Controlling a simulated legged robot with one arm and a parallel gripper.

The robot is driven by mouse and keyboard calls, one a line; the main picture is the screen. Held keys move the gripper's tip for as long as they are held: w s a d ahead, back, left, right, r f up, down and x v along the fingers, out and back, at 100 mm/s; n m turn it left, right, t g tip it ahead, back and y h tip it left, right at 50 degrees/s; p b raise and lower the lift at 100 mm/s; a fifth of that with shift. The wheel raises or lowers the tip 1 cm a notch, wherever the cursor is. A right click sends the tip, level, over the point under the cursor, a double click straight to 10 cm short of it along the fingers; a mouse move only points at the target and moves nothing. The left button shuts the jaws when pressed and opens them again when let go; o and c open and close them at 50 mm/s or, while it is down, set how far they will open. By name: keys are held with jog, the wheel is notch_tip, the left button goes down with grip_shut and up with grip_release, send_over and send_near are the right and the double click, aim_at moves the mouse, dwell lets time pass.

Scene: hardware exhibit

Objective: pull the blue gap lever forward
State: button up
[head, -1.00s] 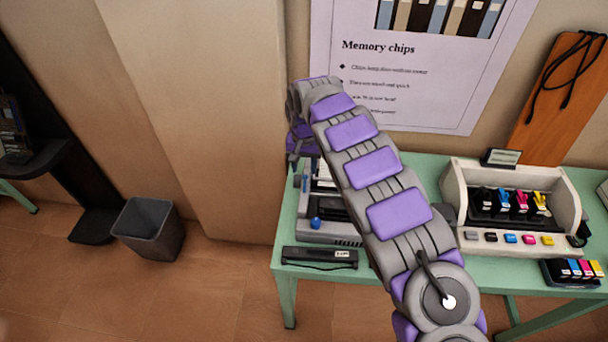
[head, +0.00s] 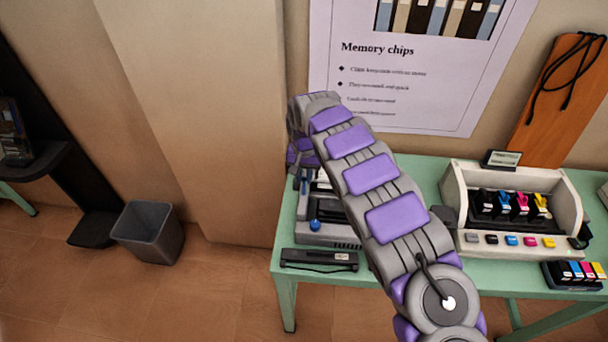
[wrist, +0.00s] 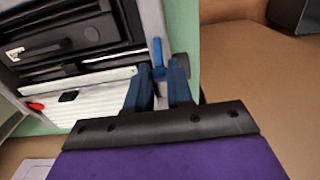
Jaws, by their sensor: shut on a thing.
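The blue gap lever (wrist: 158,55) stands at the side edge of a grey printer (wrist: 122,58) in the wrist view. My gripper (wrist: 164,74) has its two dark blue fingers at the lever's lower part, one on each side, shut on it. The fingers hide part of the lever. In the head view the printer (head: 325,238) sits on the green table, partly covered by my arm. A thin blue piece, seemingly the lever (head: 304,185), shows at its left side below my gripper's end. The fingertips cannot be made out there.
A round blue knob (head: 314,224) is on the printer's front. A black bar (head: 318,259) lies before it on the green table (head: 285,283). A white ink cartridge unit (head: 515,245) stands to the right. A grey bin (head: 148,235) is on the floor at left.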

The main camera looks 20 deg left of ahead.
aim_at(304, 190)
grip_shut()
jog(key=shift+s+r, duration=0.1)
jog(key=shift+s, duration=0.1)
jog(key=shift+s+d+r+t, duration=0.15)
jog(key=shift+s+t, duration=0.4)
jog(key=shift+t, duration=0.55)
jog(key=shift+s+d+t+y, duration=0.2)
jog(key=shift+s+t+y, duration=0.4)
jog(key=shift+s+t, duration=0.7)
jog(key=t, duration=0.1)
jog(key=s+f+t+b, duration=0.1)
jog(key=shift+s+d+t+y, duration=0.1)
jog(key=shift+d+t+y, duration=0.2)
jog(key=shift+t, duration=0.1)
jog(key=shift+s+d+f+t+y+b, duration=0.1)
jog(key=shift+s+f+t+y+b, duration=0.2)
jog(key=shift+t+b, duration=0.35)
jog(key=shift+s+f+t+y+b, duration=0.1)
jog(key=shift+s+t+b, duration=0.3)
jog(key=shift+t+b, duration=0.3)
jog(key=shift+s+d+f+t+y+b, duration=0.1)
jog(key=shift+s+f+t+y+b, duration=0.2)
jog(key=shift+t+b, duration=0.35)
jog(key=shift+s, duration=0.1)
jog(key=o, duration=0.7)
grip_release()
jog(key=shift+a, duration=0.15)
jog(key=shift+c, duration=0.2)
